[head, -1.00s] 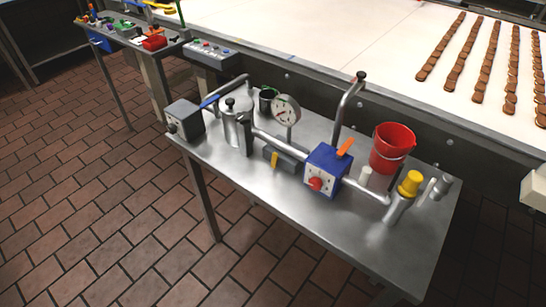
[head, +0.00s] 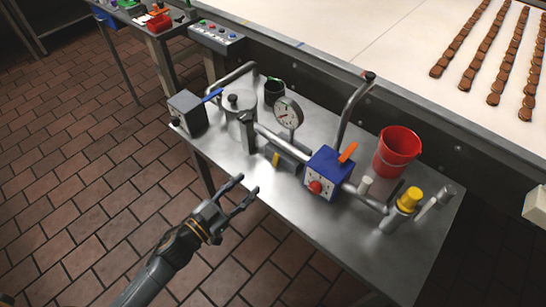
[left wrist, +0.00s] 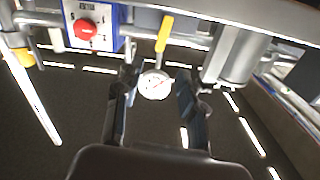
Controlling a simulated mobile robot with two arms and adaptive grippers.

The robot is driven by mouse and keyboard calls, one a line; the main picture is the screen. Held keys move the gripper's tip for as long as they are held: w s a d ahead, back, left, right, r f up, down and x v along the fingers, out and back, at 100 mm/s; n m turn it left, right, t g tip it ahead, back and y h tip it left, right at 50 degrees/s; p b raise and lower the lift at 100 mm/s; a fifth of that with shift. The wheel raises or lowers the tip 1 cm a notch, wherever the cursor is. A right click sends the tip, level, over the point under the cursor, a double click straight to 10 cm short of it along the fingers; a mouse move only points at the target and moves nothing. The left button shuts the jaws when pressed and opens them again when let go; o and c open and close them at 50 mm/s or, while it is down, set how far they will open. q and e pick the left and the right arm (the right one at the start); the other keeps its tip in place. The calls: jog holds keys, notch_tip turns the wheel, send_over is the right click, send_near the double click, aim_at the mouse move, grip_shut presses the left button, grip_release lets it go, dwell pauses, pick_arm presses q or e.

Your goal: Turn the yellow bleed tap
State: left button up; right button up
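A small yellow lever (head: 275,159), which looks like the bleed tap, hangs on the pipework below the dial gauge, left of the blue box. In the left wrist view the yellow lever (left wrist: 164,32) shows upper middle, beyond my fingers. A larger yellow cap (head: 409,199) tops the fitting at the pipe's right end. My left gripper (head: 248,184) is open and empty, off the table's front edge, in front of and lower in the picture than the lever. In the left wrist view its fingers (left wrist: 157,82) are spread, with the gauge between them. My right gripper is not in view.
The steel table (head: 345,235) carries the blue box (head: 328,172) with a red knob, a dial gauge (head: 288,112), a lidded pot (head: 240,115), a grey box with a blue lever (head: 188,113) and a red bucket (head: 397,151). A conveyor with biscuits lies behind.

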aim_at(275, 158)
pick_arm(q)
jog(key=p+x, duration=0.1)
jog(key=x, duration=1)
jog(key=shift+w+d, duration=0.15)
jog(key=shift+w, duration=0.1)
jog(key=shift+c, duration=0.4)
grip_shut()
